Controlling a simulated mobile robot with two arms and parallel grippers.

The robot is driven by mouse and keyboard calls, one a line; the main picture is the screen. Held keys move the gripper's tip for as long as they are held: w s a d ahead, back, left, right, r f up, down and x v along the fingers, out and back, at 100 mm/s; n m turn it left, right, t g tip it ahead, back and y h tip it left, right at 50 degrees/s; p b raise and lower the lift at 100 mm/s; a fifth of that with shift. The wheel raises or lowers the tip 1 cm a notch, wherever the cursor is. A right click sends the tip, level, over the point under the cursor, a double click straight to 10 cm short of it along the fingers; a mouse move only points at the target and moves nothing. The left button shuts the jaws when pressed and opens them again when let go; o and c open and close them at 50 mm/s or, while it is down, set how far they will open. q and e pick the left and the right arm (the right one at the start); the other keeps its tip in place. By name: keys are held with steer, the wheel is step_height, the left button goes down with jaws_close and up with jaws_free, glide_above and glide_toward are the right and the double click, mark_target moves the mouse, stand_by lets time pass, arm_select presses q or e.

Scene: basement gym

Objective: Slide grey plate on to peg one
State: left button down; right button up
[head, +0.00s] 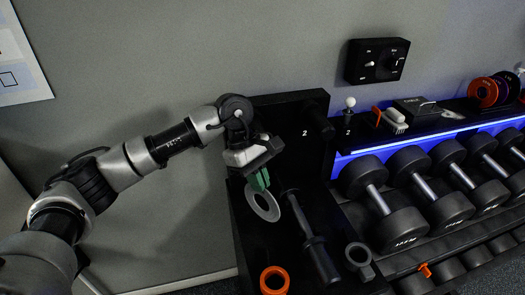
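A grey ring-shaped plate (268,214) is at the left edge of the black bench, below my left gripper. My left gripper (260,181) points down with its green fingers close together at the plate's upper rim. I cannot tell whether they grip the rim or only overlap it in the view. A black upright board (290,103) stands behind. A black peg (318,118) sticks out at its right side, beside a white "2". My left wrist covers the board's left part, so no peg marked one shows. My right gripper is not in view.
On the bench lie a dark bar with a thick handle (318,258), an orange ring (264,281) and a grey collar (358,254). A dumbbell rack (440,262) stands close on the right. A black control box (376,61) hangs on the wall.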

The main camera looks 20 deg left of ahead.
arm_select(q)
steer(key=s+a+f+m+g+y+b, duration=0.2)
steer(key=s+f+m+y, duration=0.1)
steer(key=s+f+m, duration=0.5)
steer(key=w+r+n+t+h+p, duration=0.2)
steer(key=w+r+n+t, duration=0.5)
steer(key=w+r+n, duration=0.9)
steer(key=w+n, duration=0.1)
steer(key=n, duration=0.2)
steer(key=shift+a+n+h+p, duration=0.25)
steer(key=shift+n+h+p, duration=0.05)
